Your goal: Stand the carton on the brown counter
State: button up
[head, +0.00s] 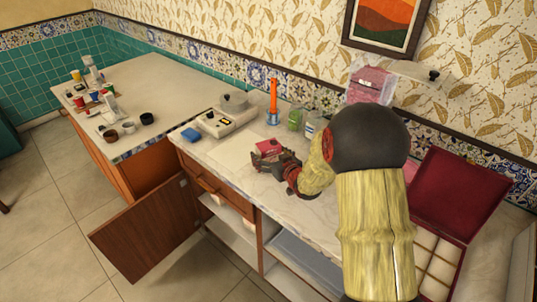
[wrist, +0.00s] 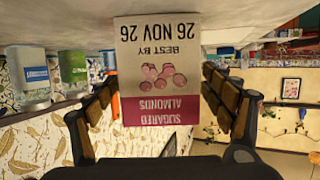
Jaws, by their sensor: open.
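The carton (wrist: 158,50), beige with a magenta band reading "Sugared Almonds", stands between the fingers of my open gripper (wrist: 160,85). It appears upside down in the wrist view, like the room around it. Slim gaps seem to show beside it; contact is unclear. In the head view its reddish part (head: 268,147) shows at my gripper (head: 275,160), over the pale marble counter (head: 235,155). My gripper partly hides the carton's base there. Another counter with a grey-beige top (head: 150,85) and orange-brown wooden sides stands at left; which is the brown counter is unclear.
A blue sponge-like block (head: 191,135), a white appliance (head: 228,120), an orange bottle (head: 273,100) and jars (head: 312,125) stand near the carton. An open red box (head: 450,205) is at right. Cups and small items crowd the left counter's front; its back is clear. A cabinet door (head: 150,230) hangs open.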

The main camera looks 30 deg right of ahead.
jog(key=p+v, duration=0.3)
jog(key=v, duration=0.8)
jog(key=s+a+r+g+h, duration=0.2)
jog(key=s+a+r+g, duration=0.35)
jog(key=r, duration=0.55)
jog(key=s+a+r+g+y, duration=0.1)
jog(key=s+a+r, duration=0.1)
jog(key=s+a, duration=0.4)
jog(key=s+a+r+g+y, duration=0.1)
jog(key=s+a, duration=0.6)
jog(key=s, duration=0.8)
jog(key=shift+s+a+r+g+y, duration=0.3)
jog(key=shift+s+r+g, duration=0.05)
jog(key=shift+r+g, duration=0.4)
jog(key=shift+c, duration=0.9)
